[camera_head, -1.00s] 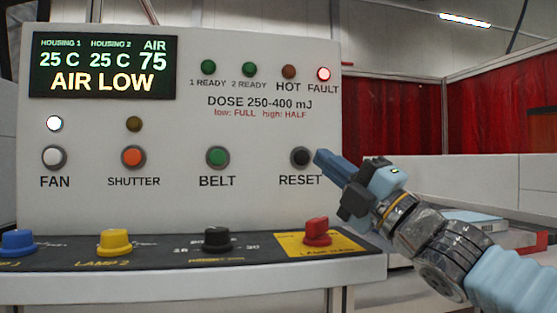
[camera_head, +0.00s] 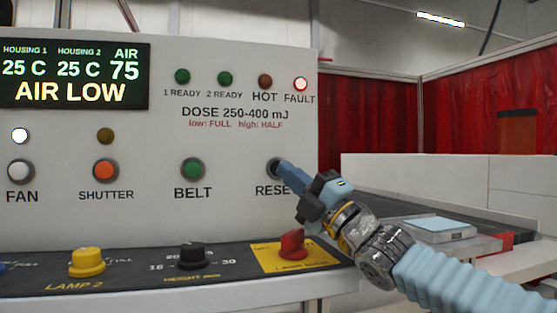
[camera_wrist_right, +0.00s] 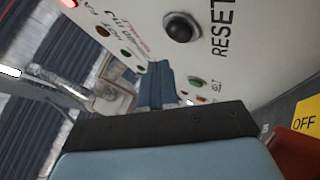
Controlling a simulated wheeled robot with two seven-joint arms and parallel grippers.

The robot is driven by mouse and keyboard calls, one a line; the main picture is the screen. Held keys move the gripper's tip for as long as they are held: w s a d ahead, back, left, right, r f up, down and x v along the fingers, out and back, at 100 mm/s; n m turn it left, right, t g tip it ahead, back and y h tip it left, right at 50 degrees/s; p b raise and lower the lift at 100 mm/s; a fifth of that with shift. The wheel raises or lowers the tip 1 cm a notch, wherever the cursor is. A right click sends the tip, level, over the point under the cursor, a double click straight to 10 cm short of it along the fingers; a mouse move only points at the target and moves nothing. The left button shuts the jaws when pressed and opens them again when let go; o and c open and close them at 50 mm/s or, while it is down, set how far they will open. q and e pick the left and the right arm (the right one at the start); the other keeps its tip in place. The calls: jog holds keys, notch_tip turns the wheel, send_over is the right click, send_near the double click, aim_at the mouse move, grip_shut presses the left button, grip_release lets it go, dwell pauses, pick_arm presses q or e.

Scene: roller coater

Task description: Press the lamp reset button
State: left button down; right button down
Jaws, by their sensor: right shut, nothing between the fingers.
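The black RESET button (camera_head: 274,167) sits at the lower right of the white control panel, above its partly covered RESET label. In the right wrist view the button (camera_wrist_right: 180,27) shows as a dark dome in a grey ring, beyond the fingertips. My right gripper (camera_head: 282,168) is shut and empty. In the head view its blue fingertips overlap the button's right edge; whether they touch it I cannot tell. In the right wrist view the shut fingers (camera_wrist_right: 154,72) show below and left of the button. My left gripper is not in view.
The panel has a lit FAULT lamp (camera_head: 300,84) and a display (camera_head: 75,75) reading AIR LOW. The green BELT button (camera_head: 193,169) is left of RESET. A red knob (camera_head: 292,243) on a yellow plate stands on the ledge below my gripper.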

jog(key=shift+w+a, duration=0.3)
jog(key=shift+w, duration=0.55)
jog(key=shift+p, duration=0.3)
dwell(1.2)
jog(key=shift+w+a, duration=0.15)
jog(key=shift+w, duration=0.25)
